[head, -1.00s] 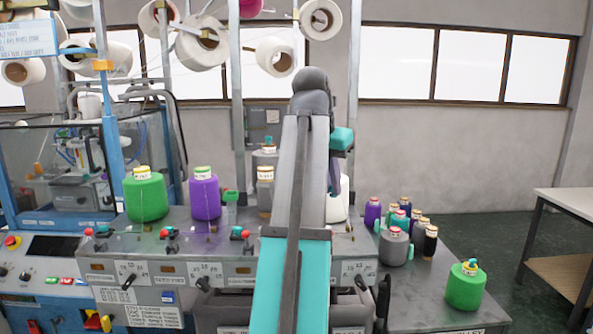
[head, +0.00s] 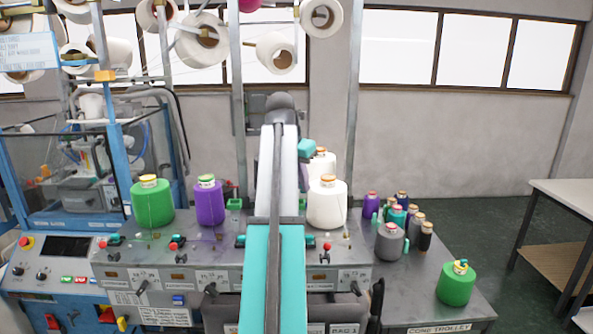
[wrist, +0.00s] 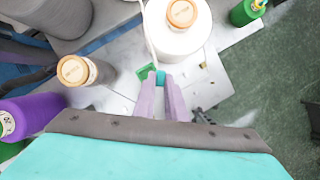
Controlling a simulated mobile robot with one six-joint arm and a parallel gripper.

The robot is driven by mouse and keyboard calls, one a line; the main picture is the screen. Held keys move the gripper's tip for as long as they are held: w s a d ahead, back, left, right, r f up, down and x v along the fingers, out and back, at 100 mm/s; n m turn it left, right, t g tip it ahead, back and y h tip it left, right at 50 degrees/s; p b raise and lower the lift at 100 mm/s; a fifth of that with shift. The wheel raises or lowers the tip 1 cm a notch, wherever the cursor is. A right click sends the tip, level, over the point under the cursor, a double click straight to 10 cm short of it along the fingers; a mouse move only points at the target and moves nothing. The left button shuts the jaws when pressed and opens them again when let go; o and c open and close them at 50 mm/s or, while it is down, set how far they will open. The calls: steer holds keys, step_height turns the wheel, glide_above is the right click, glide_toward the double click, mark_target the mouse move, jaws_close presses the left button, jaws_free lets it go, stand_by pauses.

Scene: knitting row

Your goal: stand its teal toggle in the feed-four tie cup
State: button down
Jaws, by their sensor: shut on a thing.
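In the wrist view my gripper (wrist: 161,84) has its two pale purple fingers close together, with a small teal toggle (wrist: 160,76) at their tips. A green square cup (wrist: 143,72) lies just left of the toggle, beside a white cone (wrist: 180,30). I cannot tell how high the toggle is above the deck, or whether it touches the cup. The white cone (head: 327,205) stands right of my arm there.
A grey cone with a tan top (wrist: 85,70) stands left of the fingers, with a purple cone (wrist: 28,118) further left. Another white cone (head: 322,163) stands behind the front one. The side trolley (head: 425,290) carries several small cones and a green cone (head: 456,284).

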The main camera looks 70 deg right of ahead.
steer(key=shift+w+d+f+p, duration=0.2)
steer(key=shift+w+d+p, duration=0.3)
steer(key=shift+w, duration=0.35)
steer(key=shift+f, duration=1.3)
steer(key=shift+w+a, duration=0.1)
steer(key=shift+w, duration=0.05)
stand_by(0.6)
steer(key=shift+f, duration=0.8)
stand_by(0.5)
steer(key=shift+a+f, duration=0.15)
steer(key=shift+f, duration=0.2)
